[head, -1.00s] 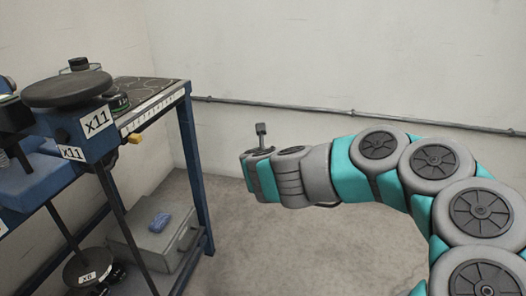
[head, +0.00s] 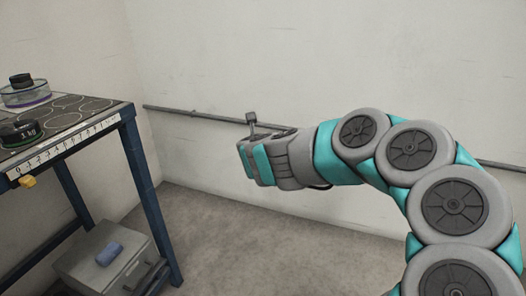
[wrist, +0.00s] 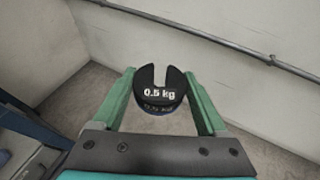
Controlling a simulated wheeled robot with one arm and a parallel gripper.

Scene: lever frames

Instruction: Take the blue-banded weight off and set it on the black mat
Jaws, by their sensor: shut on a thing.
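My gripper (wrist: 158,105) is shut on a dark slotted weight (wrist: 160,90) marked 0.5 kg, with a blue band low on its side. The slot faces up in the wrist view, and a finger stands at each side. In the head view my gripper (head: 243,162) is out over open floor, right of the bench, and the weight is hidden. A dark surface with ring outlines (head: 68,104) covers the bench top at left; I cannot tell if this is the black mat.
The blue-framed bench (head: 143,190) carries a dark weight (head: 20,132) and a purple-banded round piece (head: 25,95). A pipe (head: 195,114) runs along the wall. Floor between is clear.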

